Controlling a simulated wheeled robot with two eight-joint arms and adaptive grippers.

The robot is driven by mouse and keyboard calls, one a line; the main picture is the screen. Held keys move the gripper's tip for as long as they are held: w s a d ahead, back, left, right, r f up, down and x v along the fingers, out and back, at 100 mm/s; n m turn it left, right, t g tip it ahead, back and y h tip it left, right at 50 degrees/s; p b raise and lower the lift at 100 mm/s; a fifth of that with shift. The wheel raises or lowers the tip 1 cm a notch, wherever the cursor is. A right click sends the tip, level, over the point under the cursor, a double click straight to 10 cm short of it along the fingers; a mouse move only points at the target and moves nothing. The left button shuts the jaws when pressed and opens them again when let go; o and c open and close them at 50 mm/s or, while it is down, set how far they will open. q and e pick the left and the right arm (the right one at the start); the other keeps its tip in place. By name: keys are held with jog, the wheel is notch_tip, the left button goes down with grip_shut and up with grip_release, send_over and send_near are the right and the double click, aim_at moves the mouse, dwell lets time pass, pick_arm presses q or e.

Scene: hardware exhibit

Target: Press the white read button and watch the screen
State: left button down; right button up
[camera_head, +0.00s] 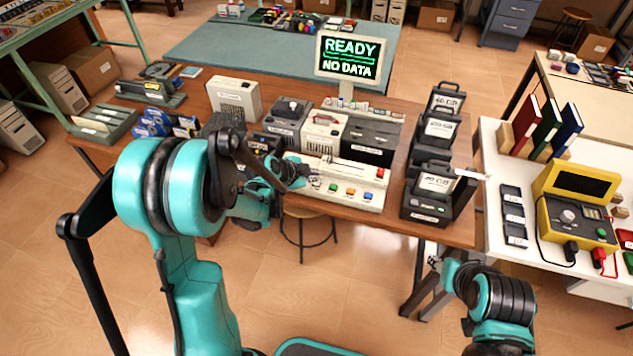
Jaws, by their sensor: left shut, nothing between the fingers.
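The white control panel (345,172) lies on the front edge of the brown table, with a row of coloured buttons: green (333,187), orange (350,191) and blue (367,196). A red button (380,173) sits at its right end. A pale button beside my gripper is too small to make out clearly. Contact with a button cannot be told. My right gripper (436,263) is low, below the table's front right; its fingers are unclear.
Several black drive units (434,190) stand right of the panel. Boxy devices (322,131) stand close behind it. Blue rolls (158,121) and grey trays (103,122) lie to the left. A white table (492,150) with a yellow meter (577,215) is at the right. A stool (308,212) stands below.

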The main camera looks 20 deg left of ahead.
aim_at(315, 184)
pick_arm(q)
jog(key=shift+f+b, duration=0.4)
jog(key=shift+b, duration=0.1)
jog(key=shift+f+b, duration=0.4)
dwell(0.7)
jog(key=shift+r, duration=0.1)
jog(key=shift+r+p, duration=0.6)
jog(key=shift+r, duration=0.15)
jog(key=shift+r+p, duration=1.9)
jog(key=shift+r, duration=0.65)
jog(key=shift+f, duration=0.1)
